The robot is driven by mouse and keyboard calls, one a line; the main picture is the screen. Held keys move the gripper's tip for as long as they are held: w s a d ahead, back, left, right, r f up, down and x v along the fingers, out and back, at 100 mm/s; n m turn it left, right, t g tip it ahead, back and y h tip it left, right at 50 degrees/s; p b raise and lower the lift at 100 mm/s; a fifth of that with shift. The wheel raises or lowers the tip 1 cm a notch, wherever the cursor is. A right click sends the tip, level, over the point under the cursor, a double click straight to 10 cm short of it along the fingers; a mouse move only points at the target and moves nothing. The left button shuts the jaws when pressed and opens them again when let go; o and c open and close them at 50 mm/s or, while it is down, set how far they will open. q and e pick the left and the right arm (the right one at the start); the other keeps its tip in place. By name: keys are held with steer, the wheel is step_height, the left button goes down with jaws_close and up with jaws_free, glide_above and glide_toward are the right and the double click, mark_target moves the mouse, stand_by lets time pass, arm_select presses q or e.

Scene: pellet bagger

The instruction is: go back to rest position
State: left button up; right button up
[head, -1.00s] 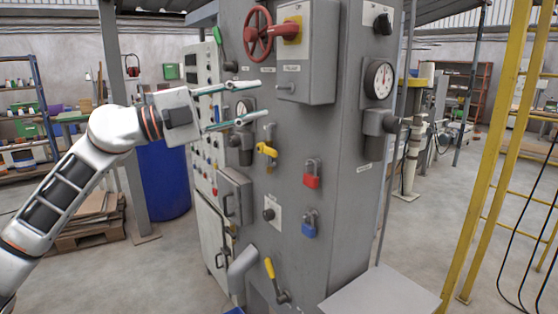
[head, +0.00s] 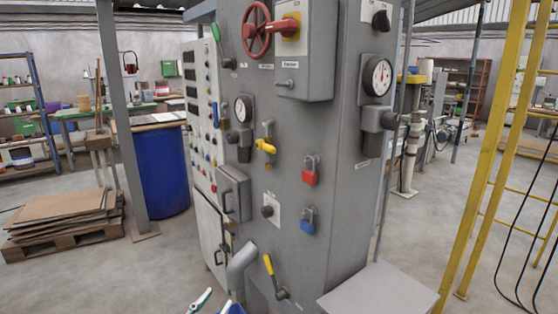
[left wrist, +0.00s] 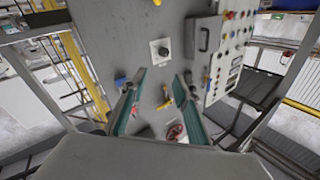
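My left gripper (head: 212,303) shows only by its fingertips at the bottom edge of the head view, low in front of the grey machine (head: 285,185). In the left wrist view its two teal-lined fingers (left wrist: 156,95) stand apart with nothing between them, so it is open and empty. The machine's panel (left wrist: 165,50) fills the middle of that view, beyond the fingertips. My right gripper is not in view.
The machine carries a red handwheel (head: 258,33), a yellow-handled valve (head: 266,147), red (head: 311,177) and blue padlocks (head: 308,226), and a low yellow lever (head: 269,265). A blue barrel (head: 163,170) and pallet (head: 65,230) stand left. A yellow frame (head: 490,150) stands right.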

arm_select(q)
steer(key=s+a+f+n+g+y, duration=0.1)
steer(key=s+a+f+g+y, duration=0.1)
steer(key=s+f, duration=0.9)
steer(key=s+a+f+n+g+y, duration=0.2)
steer(key=s+f+g, duration=0.3)
steer(key=s+f, duration=0.7)
steer(key=shift+a+f+n, duration=0.2)
steer(key=shift+f+n, duration=0.1)
